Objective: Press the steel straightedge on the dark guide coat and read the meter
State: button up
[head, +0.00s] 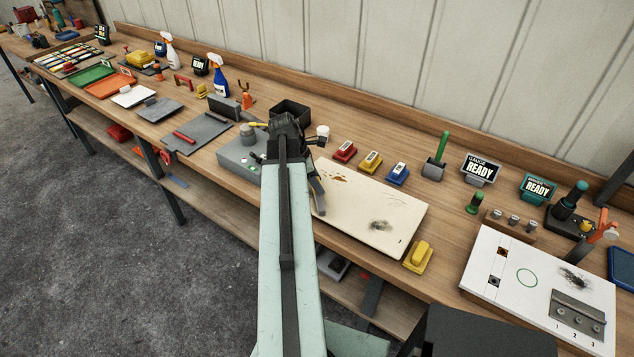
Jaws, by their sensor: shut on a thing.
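My arm reaches up the middle of the head view and hides part of the bench. My gripper (304,148) is at its far end, over the left edge of the cream panel. It is shut on a narrow grey piece that looks like the steel straightedge (319,197), tilted beside the panel's left edge; whether it touches is unclear. The cream panel (350,205) has a dark smudged patch, which looks like the guide coat (380,225), and brown spots. A meter (480,169) behind it reads "GAUGE READY". A second, teal display (537,188) also reads "READY".
Red, yellow and blue blocks (370,162) stand behind the panel, and a yellow block (418,256) at its right. A white board (510,262) with another dark smudge lies further right. A grey box (238,155) and trays crowd the left.

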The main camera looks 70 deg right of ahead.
jog(key=shift+a+f+b, duration=0.1)
jog(key=shift+f+b, duration=0.45)
dwell(1.4)
jog(key=shift+r, duration=0.1)
notch_tip(320, 180, up, 7)
jog(key=p, duration=0.7)
dwell(1.2)
